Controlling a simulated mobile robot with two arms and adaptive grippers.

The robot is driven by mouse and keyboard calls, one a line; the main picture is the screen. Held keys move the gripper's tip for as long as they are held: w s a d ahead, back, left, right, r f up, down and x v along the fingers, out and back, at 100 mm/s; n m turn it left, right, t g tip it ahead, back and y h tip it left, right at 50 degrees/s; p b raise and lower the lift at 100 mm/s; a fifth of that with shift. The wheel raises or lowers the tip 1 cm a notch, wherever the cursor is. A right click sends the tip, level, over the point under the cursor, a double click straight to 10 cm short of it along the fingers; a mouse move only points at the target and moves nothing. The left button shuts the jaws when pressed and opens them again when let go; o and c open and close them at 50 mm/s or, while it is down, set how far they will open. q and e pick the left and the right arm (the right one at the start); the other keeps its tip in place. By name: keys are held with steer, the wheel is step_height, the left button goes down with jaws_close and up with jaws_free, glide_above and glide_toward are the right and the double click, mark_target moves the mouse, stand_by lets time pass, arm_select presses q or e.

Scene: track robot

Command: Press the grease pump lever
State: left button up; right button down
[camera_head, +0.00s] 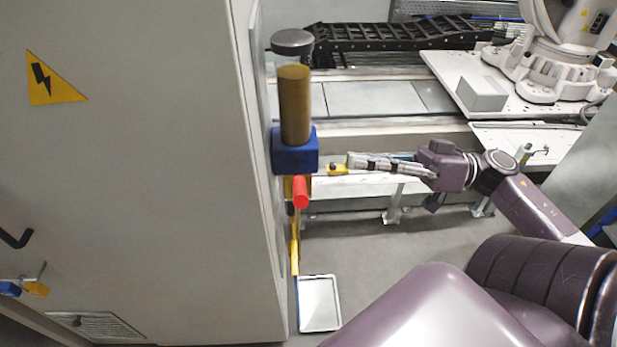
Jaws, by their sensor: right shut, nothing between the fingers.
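The grease pump is on the side of the grey cabinet, with a brown-gold cylinder (295,105) standing upright on a blue block (295,152). A red lever end (300,192) sticks out below the block. My right gripper (350,162) comes in from the right, shut and empty, its fingers pointing left towards the pump. In the picture its tips are a little right of the block and above the red lever end, with a gap between. A small yellow piece (338,169) shows by the tips; I cannot tell what it belongs to. My left gripper is not in view.
The grey cabinet (140,170) with a warning sign (53,82) fills the left side. A shallow tray (319,303) lies on the floor below the pump. A metal rail structure (370,100) and a white robot base (555,70) stand behind.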

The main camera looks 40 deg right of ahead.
steer(key=r+p, duration=0.1)
steer(key=r, duration=0.1)
glide_above(299, 180)
steer(key=d, duration=0.1)
steer(key=shift+s+f, duration=0.2)
steer(key=shift+s, duration=0.05)
steer(key=f, duration=0.1)
steer(key=s+f, duration=0.2)
steer(key=f, duration=0.1)
steer(key=shift+a, duration=0.1)
